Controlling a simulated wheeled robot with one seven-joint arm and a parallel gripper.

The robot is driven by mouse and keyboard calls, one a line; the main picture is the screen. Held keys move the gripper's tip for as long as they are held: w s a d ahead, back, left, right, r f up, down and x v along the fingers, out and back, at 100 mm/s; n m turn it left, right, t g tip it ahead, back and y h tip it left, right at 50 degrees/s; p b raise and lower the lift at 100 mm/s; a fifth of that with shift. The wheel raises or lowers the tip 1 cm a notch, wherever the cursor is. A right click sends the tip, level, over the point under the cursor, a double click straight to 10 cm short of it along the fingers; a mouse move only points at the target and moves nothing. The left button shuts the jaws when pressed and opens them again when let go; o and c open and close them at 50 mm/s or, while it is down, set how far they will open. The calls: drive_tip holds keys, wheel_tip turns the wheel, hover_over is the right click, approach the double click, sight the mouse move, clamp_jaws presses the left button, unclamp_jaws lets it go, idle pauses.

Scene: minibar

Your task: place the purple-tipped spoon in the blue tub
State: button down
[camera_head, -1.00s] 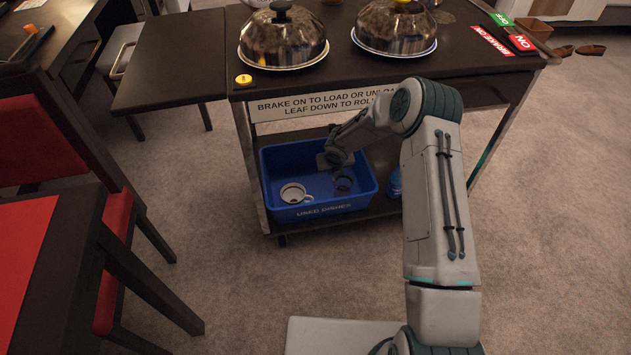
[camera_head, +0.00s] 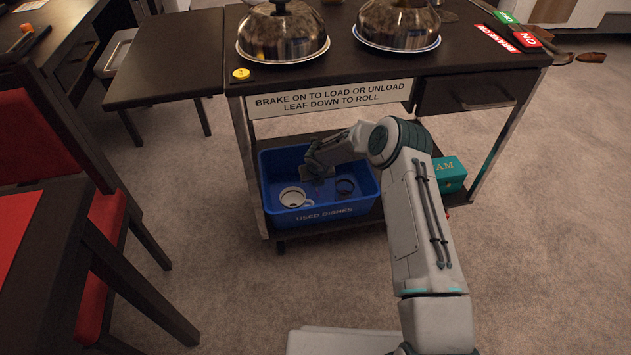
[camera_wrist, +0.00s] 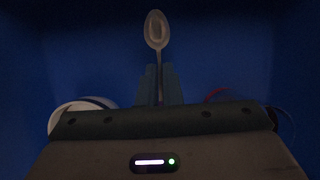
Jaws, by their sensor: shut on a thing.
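Blue tub wall or floor fills the wrist view behind the spoon. I cannot tell whether the spoon touches the tub.
The cart's top (camera_head: 345,62), with two metal domes, overhangs my arm. Carpet is clear in front.

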drive_tip(key=shift+f+b, duration=0.45)
drive_tip(key=shift+f, duration=0.1)
drive_tip(key=c, duration=1.6)
unclamp_jaws()
drive_tip(key=shift+r+p, duration=0.4)
drive_tip(key=shift+r, duration=0.1)
drive_tip(key=p+v, duration=0.4)
drive_tip(key=v, duration=0.8)
